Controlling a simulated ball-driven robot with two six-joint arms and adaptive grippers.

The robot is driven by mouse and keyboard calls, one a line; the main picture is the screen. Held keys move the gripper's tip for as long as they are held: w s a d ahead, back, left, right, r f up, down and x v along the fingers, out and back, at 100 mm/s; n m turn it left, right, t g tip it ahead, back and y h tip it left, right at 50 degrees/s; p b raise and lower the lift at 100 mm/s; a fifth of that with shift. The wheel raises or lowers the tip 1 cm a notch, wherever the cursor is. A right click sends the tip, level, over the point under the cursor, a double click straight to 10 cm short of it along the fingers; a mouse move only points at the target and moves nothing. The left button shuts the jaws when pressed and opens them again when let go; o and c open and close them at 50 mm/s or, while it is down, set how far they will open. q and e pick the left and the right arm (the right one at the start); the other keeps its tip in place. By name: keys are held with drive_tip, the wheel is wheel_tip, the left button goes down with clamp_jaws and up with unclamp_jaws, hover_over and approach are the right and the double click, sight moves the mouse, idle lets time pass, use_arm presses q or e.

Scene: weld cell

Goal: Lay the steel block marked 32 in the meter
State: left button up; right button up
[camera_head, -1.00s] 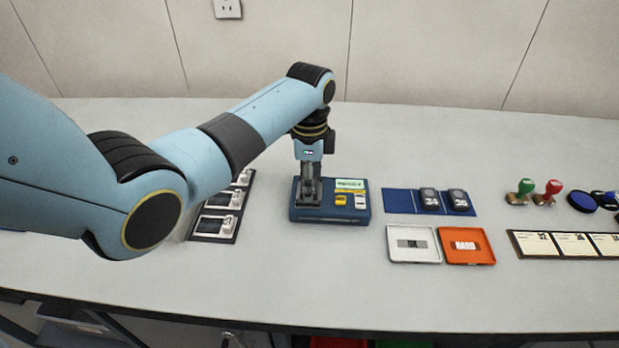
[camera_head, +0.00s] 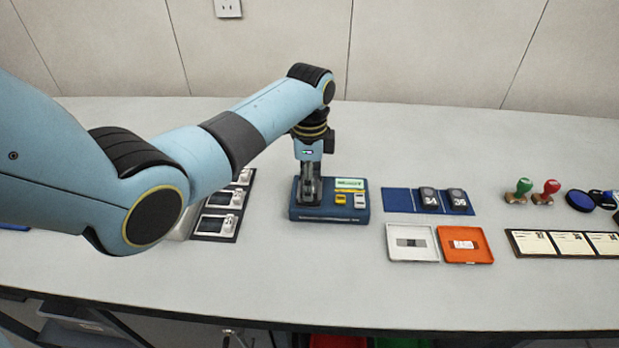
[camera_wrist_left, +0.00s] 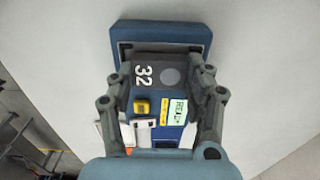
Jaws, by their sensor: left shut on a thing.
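The meter (camera_head: 345,214) is a blue box on the bench with a green display, a yellow button and a pale button. The steel block marked 32 (camera_wrist_left: 160,76) is dark, with white digits and a round grey spot. It lies between the fingers of my left gripper (camera_head: 309,198), over the meter's recessed end in the left wrist view. The gripper is shut on it, pointing down. I cannot tell whether the block touches the recess floor. In the head view the fingers hide the block. My right gripper is not in view.
A blue mat (camera_head: 400,200) right of the meter holds blocks 34 (camera_head: 430,199) and 36 (camera_head: 458,200). In front are a white tray (camera_head: 411,256) and an orange tray (camera_head: 467,258). Stamps and a card strip (camera_head: 514,243) stand further right. The bench front is clear.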

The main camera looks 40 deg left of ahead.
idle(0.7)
use_arm(q)
drive_tip(key=shift+f, duration=0.1)
drive_tip(key=o, duration=1.4)
drive_tip(key=shift+o, duration=0.4)
drive_tip(key=shift+p, duration=0.3)
